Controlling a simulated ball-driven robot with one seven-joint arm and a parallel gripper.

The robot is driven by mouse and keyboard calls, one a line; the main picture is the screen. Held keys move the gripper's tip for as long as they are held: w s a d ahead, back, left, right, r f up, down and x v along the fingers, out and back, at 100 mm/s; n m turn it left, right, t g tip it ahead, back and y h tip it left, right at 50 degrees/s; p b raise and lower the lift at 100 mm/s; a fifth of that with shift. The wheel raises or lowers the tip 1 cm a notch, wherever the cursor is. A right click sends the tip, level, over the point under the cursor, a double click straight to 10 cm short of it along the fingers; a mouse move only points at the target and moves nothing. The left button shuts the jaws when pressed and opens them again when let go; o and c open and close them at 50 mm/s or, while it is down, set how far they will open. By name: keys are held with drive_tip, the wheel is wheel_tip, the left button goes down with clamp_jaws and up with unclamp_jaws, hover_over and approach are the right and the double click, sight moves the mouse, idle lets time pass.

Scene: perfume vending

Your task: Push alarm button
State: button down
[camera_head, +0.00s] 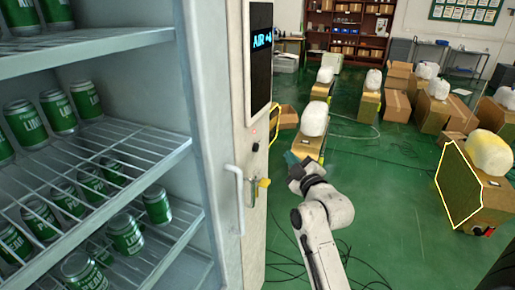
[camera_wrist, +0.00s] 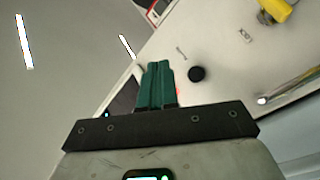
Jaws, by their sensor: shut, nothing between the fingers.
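My gripper (camera_head: 293,160) has teal fingers and is to the right of the cabinet's narrow front panel in the head view. In the wrist view my gripper (camera_wrist: 160,84) is shut and empty, pointing across the pale panel (camera_wrist: 230,45). A small red spot (camera_wrist: 177,90), possibly the alarm button, shows just right of the fingers, partly hidden by them. A small red spot (camera_head: 252,131) also shows on the panel in the head view. A round black knob (camera_wrist: 196,74) is right of the fingertips. I cannot tell whether the fingers touch the panel.
The panel carries a display (camera_head: 261,42), a pale vertical handle (camera_head: 238,195) and a yellow lever (camera_head: 263,184). Shelves of green cans (camera_head: 58,110) fill the left. Boxes with white jugs (camera_head: 314,118) stand on the green floor behind my arm; cables lie near it.

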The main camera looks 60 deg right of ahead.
sight(256, 147)
drive_tip(key=w+b, duration=0.2)
drive_tip(key=w, duration=0.4)
drive_tip(key=shift+w+a, duration=0.35)
drive_tip(key=shift+w, duration=0.05)
drive_tip(key=shift+w, duration=0.1)
idle(1.6)
drive_tip(key=shift+w, duration=0.35)
drive_tip(key=shift+w+b, duration=0.3)
drive_tip(key=shift+w, duration=0.1)
idle(0.8)
drive_tip(key=shift+s+r, duration=0.1)
drive_tip(key=shift+s+p, duration=0.65)
drive_tip(key=shift+s, duration=0.1)
